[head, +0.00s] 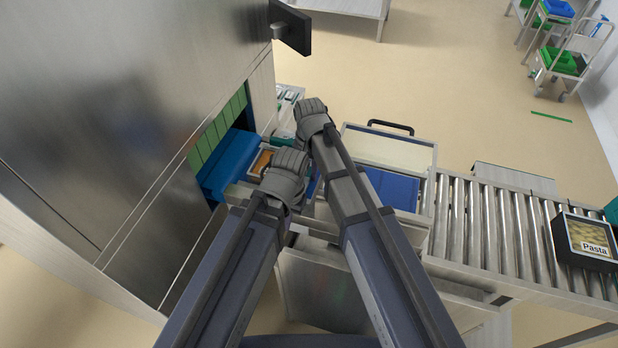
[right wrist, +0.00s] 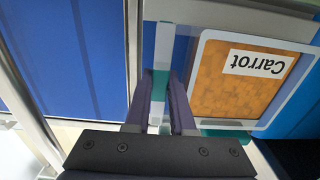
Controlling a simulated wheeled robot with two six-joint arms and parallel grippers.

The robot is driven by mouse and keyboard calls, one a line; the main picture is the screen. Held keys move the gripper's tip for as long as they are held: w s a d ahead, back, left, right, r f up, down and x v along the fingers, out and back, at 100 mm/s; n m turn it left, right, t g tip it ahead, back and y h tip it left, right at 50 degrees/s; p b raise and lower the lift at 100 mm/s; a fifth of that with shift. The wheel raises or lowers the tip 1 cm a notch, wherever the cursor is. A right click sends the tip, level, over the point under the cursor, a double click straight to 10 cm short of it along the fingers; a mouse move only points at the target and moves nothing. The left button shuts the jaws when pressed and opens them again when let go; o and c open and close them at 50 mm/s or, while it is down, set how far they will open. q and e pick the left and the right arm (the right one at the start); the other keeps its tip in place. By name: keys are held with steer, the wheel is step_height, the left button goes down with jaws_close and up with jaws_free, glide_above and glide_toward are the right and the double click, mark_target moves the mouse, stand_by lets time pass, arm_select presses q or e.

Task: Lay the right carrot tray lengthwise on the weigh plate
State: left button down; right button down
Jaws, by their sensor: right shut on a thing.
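A carrot tray (right wrist: 250,85) with a pale rim, orange contents and a white "Carrot" label lies to the right of my right gripper's fingers in the right wrist view. The label reads upside down there. In the head view part of this tray (head: 262,160) shows beside the blue surface at the sealer opening. My right gripper (right wrist: 165,100) is shut at the tray's left edge, with a teal part between its fingers; the exact grip is hard to see. My left gripper (head: 285,180) is over the near side, its fingertips hidden. The weigh plate cannot be told apart clearly.
The steel sealer (head: 110,110) stands at left, with green strips (head: 215,130) over its opening. A blue panel (head: 393,190) lies right of my arms. A roller conveyor (head: 490,225) runs right, bearing a Pasta tray (head: 588,238). My two arms lie close together.

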steer(key=shift+f, duration=0.15)
steer(key=c, duration=0.8)
jaws_free()
steer(key=shift+o, duration=0.2)
step_height(320, 180, up, 12)
steer(key=p, duration=1.2)
steer(key=shift+r, duration=0.2)
steer(key=shift+s+f, duration=0.1)
steer(key=shift+s, duration=0.05)
